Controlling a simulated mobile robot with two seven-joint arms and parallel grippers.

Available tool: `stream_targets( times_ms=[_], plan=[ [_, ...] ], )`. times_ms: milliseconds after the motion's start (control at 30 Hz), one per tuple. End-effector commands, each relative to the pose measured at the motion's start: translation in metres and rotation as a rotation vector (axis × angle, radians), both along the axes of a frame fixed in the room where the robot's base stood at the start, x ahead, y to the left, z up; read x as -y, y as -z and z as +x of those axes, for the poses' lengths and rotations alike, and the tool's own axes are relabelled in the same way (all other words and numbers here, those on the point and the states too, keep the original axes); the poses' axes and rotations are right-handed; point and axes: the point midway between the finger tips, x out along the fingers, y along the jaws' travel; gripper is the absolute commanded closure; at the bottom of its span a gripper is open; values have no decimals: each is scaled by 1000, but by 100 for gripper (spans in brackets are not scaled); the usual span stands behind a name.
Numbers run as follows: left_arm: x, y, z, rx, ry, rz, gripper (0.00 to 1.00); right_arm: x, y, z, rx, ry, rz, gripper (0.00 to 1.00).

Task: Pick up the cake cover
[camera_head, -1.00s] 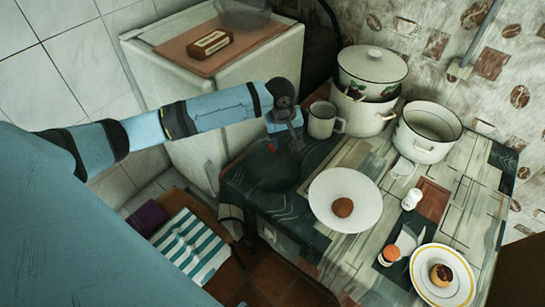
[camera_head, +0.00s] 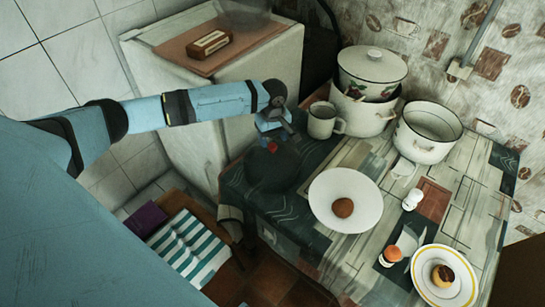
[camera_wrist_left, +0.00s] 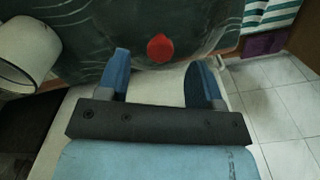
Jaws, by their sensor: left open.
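The cake cover (camera_head: 270,172) is a dark, see-through dome with a red knob. It stands at the left end of the table, next to the white mug. In the left wrist view, its red knob (camera_wrist_left: 160,47) shows just beyond my fingertips, roughly midway between them, and the clear dome is hard to make out. My left gripper (camera_head: 272,136) is open and empty, close above the knob; its two blue fingers (camera_wrist_left: 157,62) are spread apart. My right gripper is not in view.
A white mug (camera_head: 322,121), a lidded pot (camera_head: 368,72) and an open pot (camera_head: 429,130) stand behind and right. A white plate (camera_head: 358,215) with a brown round item, an egg cup (camera_head: 390,256) and a yellow-rimmed plate (camera_head: 430,292) are right. A stool (camera_head: 195,240) stands left.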

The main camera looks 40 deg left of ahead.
Motion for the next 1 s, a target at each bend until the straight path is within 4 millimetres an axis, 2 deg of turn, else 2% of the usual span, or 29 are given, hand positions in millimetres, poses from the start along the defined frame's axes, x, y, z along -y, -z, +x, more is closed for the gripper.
stream_targets(
  times_ms=[100, 267, 567, 800, 833, 1000],
  plan=[
    [-2, 19, 0, -3, -1, 2, 40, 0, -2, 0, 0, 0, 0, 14],
    [-2, 39, 0, -2, 0, 0, 40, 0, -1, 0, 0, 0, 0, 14],
    [-2, 44, 0, 0, 1, 0, 40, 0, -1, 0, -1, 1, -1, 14],
    [-2, 43, 0, -1, 1, 1, 95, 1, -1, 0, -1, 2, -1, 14],
    [-2, 43, 0, -1, 1, 1, 100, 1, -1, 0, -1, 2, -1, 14],
    [-2, 43, 0, 0, 1, 0, 100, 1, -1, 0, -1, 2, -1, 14]
  ],
)
